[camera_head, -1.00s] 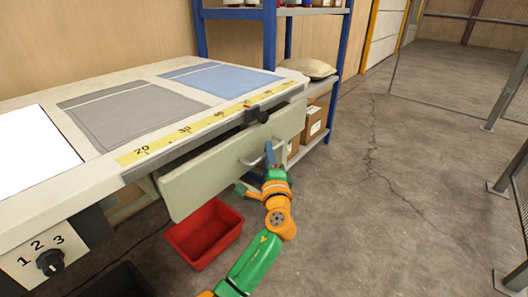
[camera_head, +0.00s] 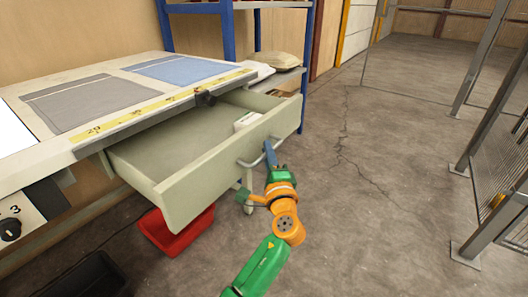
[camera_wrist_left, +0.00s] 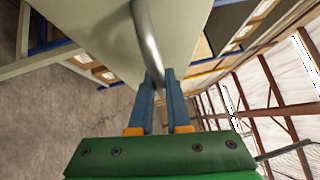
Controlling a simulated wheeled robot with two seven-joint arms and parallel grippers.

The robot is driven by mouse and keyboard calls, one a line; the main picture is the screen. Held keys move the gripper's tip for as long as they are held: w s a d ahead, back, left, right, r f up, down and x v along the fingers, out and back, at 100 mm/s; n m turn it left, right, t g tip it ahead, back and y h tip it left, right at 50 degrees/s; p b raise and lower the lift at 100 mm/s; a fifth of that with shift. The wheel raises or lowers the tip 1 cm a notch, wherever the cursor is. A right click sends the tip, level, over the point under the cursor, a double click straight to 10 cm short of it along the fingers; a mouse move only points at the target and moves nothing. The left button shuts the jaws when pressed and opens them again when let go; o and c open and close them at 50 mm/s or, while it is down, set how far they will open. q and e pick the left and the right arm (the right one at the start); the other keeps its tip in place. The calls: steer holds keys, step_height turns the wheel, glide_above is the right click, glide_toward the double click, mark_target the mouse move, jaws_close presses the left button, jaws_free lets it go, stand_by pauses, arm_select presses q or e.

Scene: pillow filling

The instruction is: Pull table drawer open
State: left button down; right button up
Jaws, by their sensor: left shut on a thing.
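The table drawer (camera_head: 205,172) is pulled out from under the table top, and its inside shows. A small white box (camera_head: 247,119) lies inside it toward the far end. The metal drawer handle (camera_head: 252,161) is on the drawer front. My left gripper (camera_head: 270,152) is at this handle. In the left wrist view the two blue fingers of my left gripper (camera_wrist_left: 157,82) are shut on the handle bar (camera_wrist_left: 147,38), with the pale drawer front behind it. My right gripper is not in view.
The table top (camera_head: 60,150) carries a grey cloth (camera_head: 85,101), a blue cloth (camera_head: 185,69) and a yellow measuring strip (camera_head: 140,109). A red bin (camera_head: 177,236) sits on the floor partly under the drawer. A blue-framed shelf (camera_head: 228,35) stands behind. The floor at right is clear up to a fence.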

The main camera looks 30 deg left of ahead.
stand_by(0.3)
arm_select(q)
steer(key=c, duration=0.9)
jaws_free()
steer(key=shift+d, duration=0.1)
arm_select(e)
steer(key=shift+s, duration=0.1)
arm_select(q)
steer(key=v, duration=0.7)
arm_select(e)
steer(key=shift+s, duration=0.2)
arm_select(q)
steer(key=shift+f, duration=0.1)
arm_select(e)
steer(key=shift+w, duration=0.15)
